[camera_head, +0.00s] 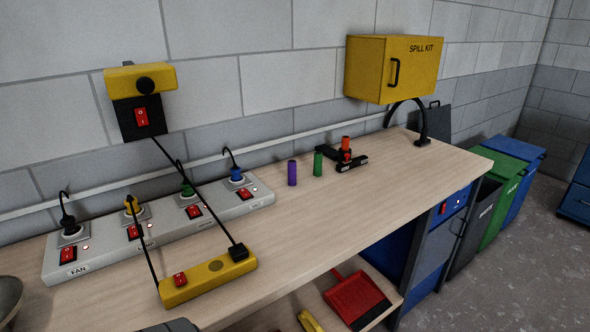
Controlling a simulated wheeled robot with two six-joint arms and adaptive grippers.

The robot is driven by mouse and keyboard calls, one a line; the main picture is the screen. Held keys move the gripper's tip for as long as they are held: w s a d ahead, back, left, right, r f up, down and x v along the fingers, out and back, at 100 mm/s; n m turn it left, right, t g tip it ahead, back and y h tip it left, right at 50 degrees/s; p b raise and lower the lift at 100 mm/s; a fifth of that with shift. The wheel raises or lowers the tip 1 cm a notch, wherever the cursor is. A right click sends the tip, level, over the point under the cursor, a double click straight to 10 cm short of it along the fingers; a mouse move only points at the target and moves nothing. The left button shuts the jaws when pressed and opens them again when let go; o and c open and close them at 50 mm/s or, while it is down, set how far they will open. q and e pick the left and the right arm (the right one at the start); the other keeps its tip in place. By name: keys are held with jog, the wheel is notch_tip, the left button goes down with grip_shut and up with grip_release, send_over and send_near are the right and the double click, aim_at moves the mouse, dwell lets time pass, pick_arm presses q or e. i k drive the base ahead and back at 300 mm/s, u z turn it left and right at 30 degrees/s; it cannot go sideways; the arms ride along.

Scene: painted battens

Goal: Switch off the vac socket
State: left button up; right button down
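A long grey socket strip (105,262) lies on the bench along the wall, with several sockets, each with a red rocker switch and a small light. The left end reads "FAN"; the other labels are too small to read surely, so I cannot tell which is vac. From left, the plugs are black (69,226), yellow (131,205), green (187,190) and blue (236,174). Their switches are the first (68,254), second (134,231), third (194,211) and fourth (244,193). The small lights look lit red. Neither gripper is clearly in view.
A yellow block (215,279) with cables lies before the strip. A switch box (140,117) hangs above. Purple (292,173) and green (318,163) cylinders and a black holder (352,163) stand to the right. A yellow spill kit cabinet (368,72) is on the wall.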

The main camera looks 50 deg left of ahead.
aim_at(245, 194)
jog(key=i, duration=0.7)
jog(key=u, duration=3.55)
